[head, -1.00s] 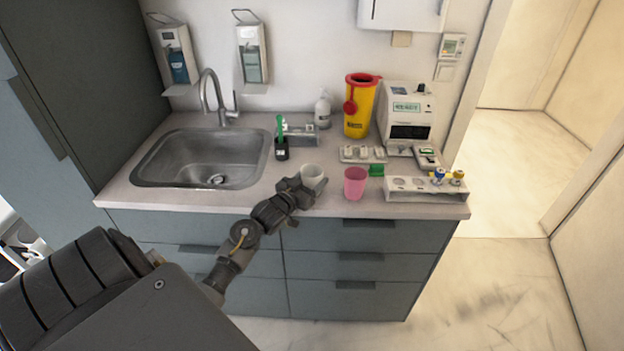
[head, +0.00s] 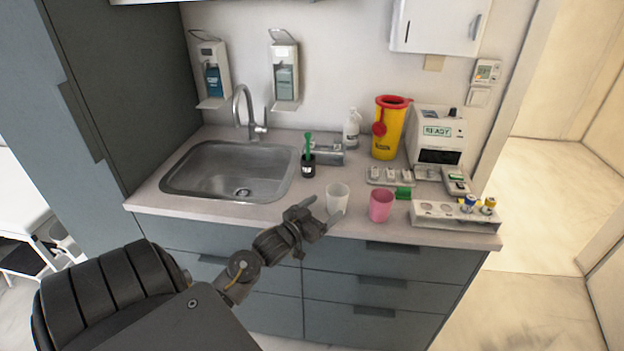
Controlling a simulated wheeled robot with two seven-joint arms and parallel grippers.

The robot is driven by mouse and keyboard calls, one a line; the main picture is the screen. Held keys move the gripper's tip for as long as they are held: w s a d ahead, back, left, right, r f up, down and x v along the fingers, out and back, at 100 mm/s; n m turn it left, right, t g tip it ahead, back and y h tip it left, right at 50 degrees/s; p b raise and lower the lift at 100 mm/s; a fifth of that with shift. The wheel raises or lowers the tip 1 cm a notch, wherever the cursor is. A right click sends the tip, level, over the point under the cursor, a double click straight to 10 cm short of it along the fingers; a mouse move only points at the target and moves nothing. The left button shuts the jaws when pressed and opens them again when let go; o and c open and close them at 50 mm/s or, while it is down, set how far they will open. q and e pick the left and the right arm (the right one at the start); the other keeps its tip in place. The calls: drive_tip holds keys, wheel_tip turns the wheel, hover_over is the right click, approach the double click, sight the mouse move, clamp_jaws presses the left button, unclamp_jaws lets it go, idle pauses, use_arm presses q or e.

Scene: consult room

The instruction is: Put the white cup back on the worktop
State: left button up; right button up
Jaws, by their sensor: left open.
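The white cup (head: 338,195) stands upright on the worktop (head: 235,207) near its front edge, left of the pink cup (head: 381,205). My left gripper (head: 322,214) is open at the front edge, with its fingers just in front of and to the left of the white cup. The cup's lower part is close to the fingertips; I cannot tell whether they touch it. My right gripper is not in view.
A sink (head: 230,170) lies to the left. Bare worktop lies left of the white cup.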

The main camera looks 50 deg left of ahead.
use_arm(q)
drive_tip(key=s, duration=0.5)
drive_tip(key=shift+s+d+b, duration=0.15)
drive_tip(key=shift+b, duration=0.2)
